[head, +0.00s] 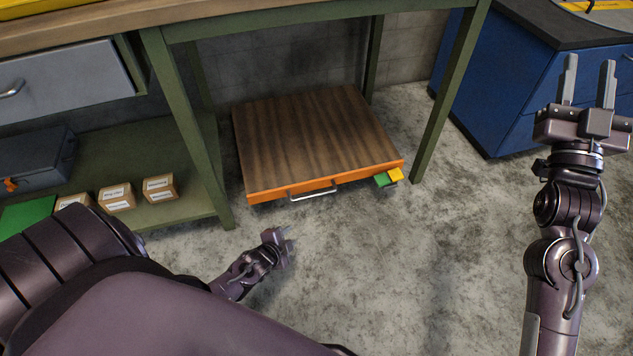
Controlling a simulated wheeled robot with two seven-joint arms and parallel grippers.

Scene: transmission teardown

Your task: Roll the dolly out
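The dolly (315,140) is a low platform with a brown wooden top and an orange front edge. It stands on the floor under the green-framed workbench. A metal handle (312,192) is on its front edge, with a green and a yellow block at its front right corner. My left gripper (288,240) is low over the floor in front of the dolly, a little below and left of the handle and apart from it. Its fingers are small and seen edge-on, so its opening is unclear. My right gripper (588,82) is raised at the right, open and empty, its fingers pointing up.
Green bench legs (450,95) stand at both sides of the dolly. A lower shelf (190,209) at the left carries small cardboard boxes (117,197) and a grey toolbox (36,160). A blue cabinet (493,85) stands at the right. The concrete floor in front is clear.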

